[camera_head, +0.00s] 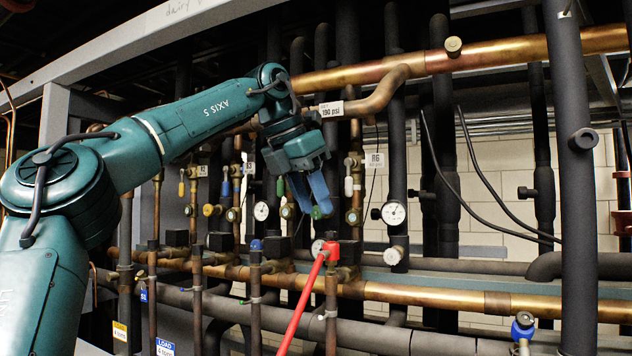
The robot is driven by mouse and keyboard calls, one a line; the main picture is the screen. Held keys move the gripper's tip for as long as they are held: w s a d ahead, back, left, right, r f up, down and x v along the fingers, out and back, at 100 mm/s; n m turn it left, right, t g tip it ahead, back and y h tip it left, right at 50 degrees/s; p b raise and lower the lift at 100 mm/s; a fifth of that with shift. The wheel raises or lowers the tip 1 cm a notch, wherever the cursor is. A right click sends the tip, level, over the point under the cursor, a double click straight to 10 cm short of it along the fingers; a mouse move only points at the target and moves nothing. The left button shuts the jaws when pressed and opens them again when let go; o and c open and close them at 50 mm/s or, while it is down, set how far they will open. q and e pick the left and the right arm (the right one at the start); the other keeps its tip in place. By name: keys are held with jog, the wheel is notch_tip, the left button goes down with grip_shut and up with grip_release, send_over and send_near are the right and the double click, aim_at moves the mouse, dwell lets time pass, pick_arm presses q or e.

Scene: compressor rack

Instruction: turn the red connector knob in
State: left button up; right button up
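The red connector knob (331,251) sits on top of a vertical copper pipe in the lower middle, with a red hose (302,306) running from it down to the left. My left gripper (311,206) hangs from the teal arm above and slightly left of the knob, with its blue fingers pointing down. The fingers are a little apart, and nothing shows held in them. A small green knob shows at the fingertips; its depth relative to them is unclear. The gripper is apart from the red knob in the picture. My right gripper is not in view.
Copper pipes (440,292) and dark insulated pipes (575,200) cross the rack. Valves, tags and gauges (393,212) crowd the area around the gripper. A blue-capped valve (256,245) stands left of the red knob. Loose black cables hang at right.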

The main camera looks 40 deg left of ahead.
aim_at(328, 232)
pick_arm(q)
jog(key=w+f+n+y, duration=0.1)
jog(key=w+f+n, duration=0.1)
jog(key=w+f+n+t+y, duration=0.1)
jog(key=w+f, duration=0.1)
jog(key=f, duration=0.1)
jog(key=shift+n, duration=0.4)
jog(key=shift+r+n+y, duration=0.1)
jog(key=shift+n+y, duration=0.2)
jog(key=shift+n, duration=0.2)
jog(key=shift+c, duration=0.6)
jog(key=c, duration=0.6)
